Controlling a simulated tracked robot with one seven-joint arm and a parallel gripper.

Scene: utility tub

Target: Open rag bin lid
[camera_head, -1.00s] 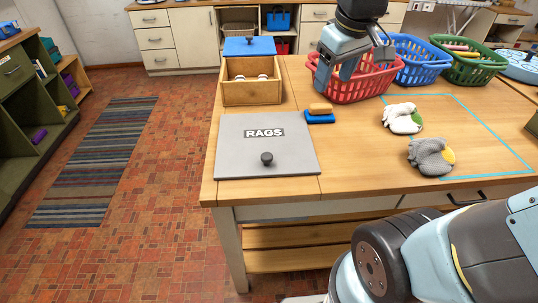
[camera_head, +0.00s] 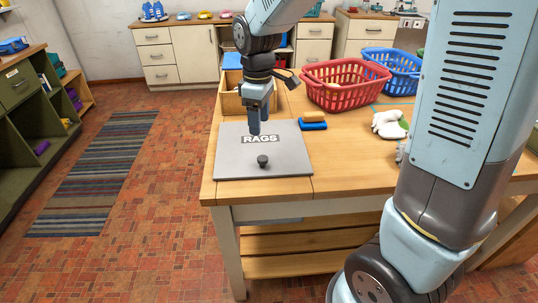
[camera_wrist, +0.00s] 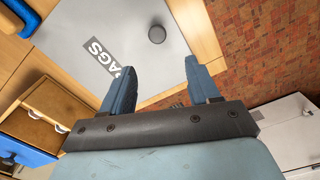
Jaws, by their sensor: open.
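The rag bin lid (camera_head: 228,160) is a flat grey panel marked RAGS, lying flush on the near left part of the wooden table. A dark round knob (camera_head: 262,161) stands on it near its front edge. The lid (camera_wrist: 85,25) and the knob (camera_wrist: 156,34) also show in the wrist view. My gripper (camera_head: 259,130) is above the rear part of the lid, behind the knob, pointing down. In the wrist view its two blue fingers (camera_wrist: 163,82) are apart with nothing between them, and the knob lies beyond the fingertips.
A wooden box (camera_head: 232,103) stands behind the lid, close to my gripper. A blue and tan brush or sponge (camera_head: 313,124) lies right of the lid. A red basket (camera_head: 346,85), a blue basket (camera_head: 397,73) and a white glove (camera_head: 389,124) are farther right.

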